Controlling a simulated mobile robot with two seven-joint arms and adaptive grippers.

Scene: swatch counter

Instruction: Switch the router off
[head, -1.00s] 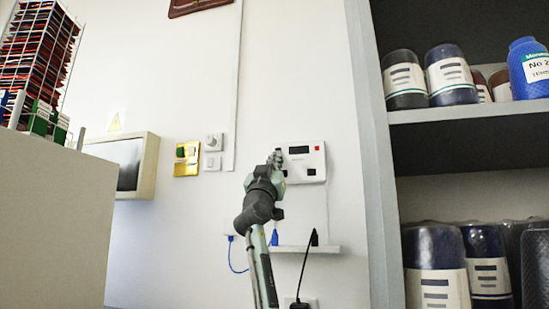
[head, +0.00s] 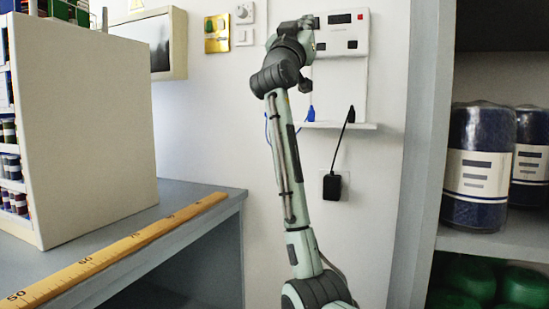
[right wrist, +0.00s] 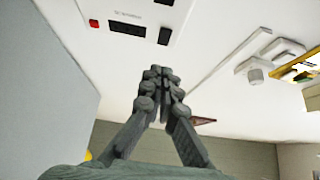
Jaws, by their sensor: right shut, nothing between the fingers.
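A white wall box (head: 346,47) has a dark display, a red button and dark keys; its lettering is too small to read. Below it, a thin white ledge or slab (head: 358,126) carries a blue plug (head: 310,114) and a black plug (head: 351,114). I cannot tell which of these is the router. The black lead runs down to a black power adapter (head: 332,187) on the wall. My right gripper (head: 309,23) is shut and empty at the box's left edge; contact is unclear. Its closed fingers (right wrist: 160,78) also show in the right wrist view. My left gripper is out of view.
A dial and switch (head: 244,13) and a yellow plate (head: 217,45) are on the wall to the left. A grey counter (head: 200,200) with a yellow ruler (head: 110,255) stands at lower left. A shelf unit's upright (head: 418,150) stands close on the right.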

